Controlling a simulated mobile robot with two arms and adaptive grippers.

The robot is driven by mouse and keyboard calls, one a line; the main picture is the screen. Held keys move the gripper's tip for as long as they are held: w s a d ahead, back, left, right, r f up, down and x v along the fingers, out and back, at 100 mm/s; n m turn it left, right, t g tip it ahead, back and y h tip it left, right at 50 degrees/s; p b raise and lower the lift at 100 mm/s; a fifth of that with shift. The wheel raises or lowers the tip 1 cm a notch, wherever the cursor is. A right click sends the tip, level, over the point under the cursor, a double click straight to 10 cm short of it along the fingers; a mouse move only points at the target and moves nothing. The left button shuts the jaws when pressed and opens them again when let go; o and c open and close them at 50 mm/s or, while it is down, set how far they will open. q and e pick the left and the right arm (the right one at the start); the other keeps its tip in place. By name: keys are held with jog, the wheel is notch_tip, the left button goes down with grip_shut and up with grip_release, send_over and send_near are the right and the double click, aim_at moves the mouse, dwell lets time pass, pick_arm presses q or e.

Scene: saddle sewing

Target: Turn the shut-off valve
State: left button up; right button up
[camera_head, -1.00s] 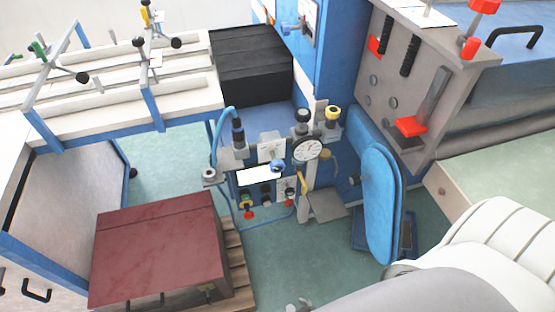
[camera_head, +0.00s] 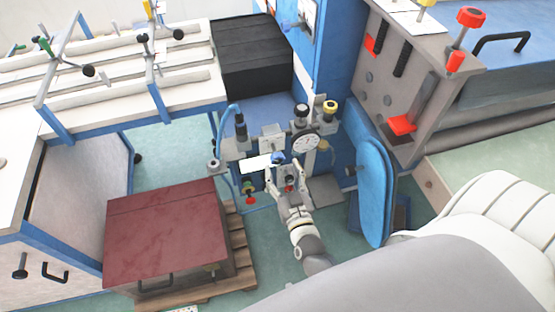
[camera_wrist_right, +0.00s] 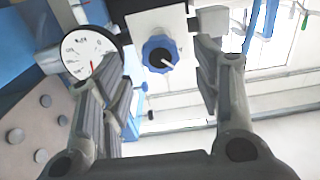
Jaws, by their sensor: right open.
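A round blue knob (camera_head: 278,158) sits on the front of the blue control panel, beside a white dial gauge (camera_head: 306,143). In the right wrist view the knob (camera_wrist_right: 158,53) shows with a white pointer mark, on a pale plate. My right gripper (camera_head: 284,171) is open in front of the panel. In the wrist view its two fingers (camera_wrist_right: 160,88) stand apart either side of the knob's line, with nothing between them. Whether they touch the knob is not clear. My left gripper is not in view.
A yellow-topped regulator (camera_head: 330,107) and a black-topped one stand above the gauge. A blue padded board (camera_head: 374,195) is close on the right. A dark red box (camera_head: 165,232) lies on a wooden pallet at left.

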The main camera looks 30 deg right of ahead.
aim_at(278, 162)
jog(key=b+x, duration=0.1)
jog(key=x, duration=0.4)
jog(key=shift+w, duration=0.2)
jog(key=c, duration=1)
jog(key=shift+c, duration=0.2)
